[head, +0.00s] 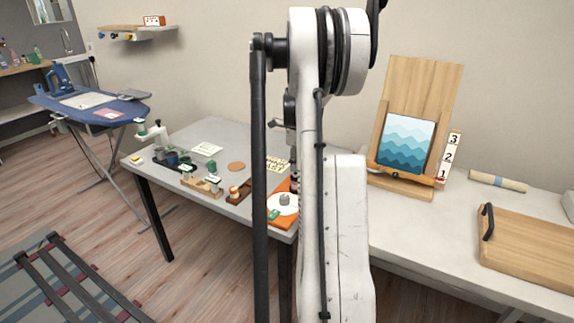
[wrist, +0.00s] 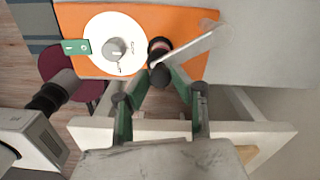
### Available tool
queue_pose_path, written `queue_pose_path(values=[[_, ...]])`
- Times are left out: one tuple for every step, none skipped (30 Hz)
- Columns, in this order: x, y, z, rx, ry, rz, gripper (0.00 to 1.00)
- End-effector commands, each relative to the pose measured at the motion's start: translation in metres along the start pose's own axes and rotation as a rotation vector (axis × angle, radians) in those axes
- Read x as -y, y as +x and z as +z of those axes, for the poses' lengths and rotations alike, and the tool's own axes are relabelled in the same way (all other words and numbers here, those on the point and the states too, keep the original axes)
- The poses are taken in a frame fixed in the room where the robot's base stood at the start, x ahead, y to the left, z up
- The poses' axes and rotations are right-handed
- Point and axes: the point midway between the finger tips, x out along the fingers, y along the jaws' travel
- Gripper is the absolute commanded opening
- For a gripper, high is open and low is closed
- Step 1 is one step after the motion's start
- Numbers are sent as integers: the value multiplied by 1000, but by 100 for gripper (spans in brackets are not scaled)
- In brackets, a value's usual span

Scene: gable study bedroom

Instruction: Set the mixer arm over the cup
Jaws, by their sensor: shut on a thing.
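In the wrist view my gripper (wrist: 160,80) has its green fingers closed in on a dark round knob (wrist: 160,76). The knob is at the near end of a pale flat bar (wrist: 198,44) slanting up to the right, possibly the mixer arm. A pink and dark round piece (wrist: 157,47) is beside that end. Left of it, a white disc (wrist: 100,62) bears a grey round piece (wrist: 116,49); I cannot tell whether this is the cup. The bar is not over the grey piece. In the head view my arm hides the gripper.
The disc lies on an orange board (wrist: 85,12) with a green tag (wrist: 75,46). In the head view a white and green stand (head: 156,132) and dark cups (head: 171,158) are at the table's far left.

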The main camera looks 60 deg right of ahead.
Motion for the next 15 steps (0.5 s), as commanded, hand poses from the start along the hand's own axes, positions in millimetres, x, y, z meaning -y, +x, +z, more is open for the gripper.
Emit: queue_pose_path(values=[[0,0,-1,1,8,1,0],[1,0,-1,1,11,1,0],[1,0,-2,1,13,1,0],[1,0,-2,1,14,1,0],[1,0,-2,1,15,1,0],[1,0,-2,1,15,0,0],[1,0,-2,1,15,1,0],[1,0,-2,1,15,0,0],[1,0,-2,1,14,0,0],[1,0,-1,1,14,0,0],[1,0,-1,2,14,0,0],[1,0,-1,2,14,0,0],[1,0,-1,2,14,0,23],[1,0,-1,2,13,0,27],[1,0,-1,1,13,0,33]])
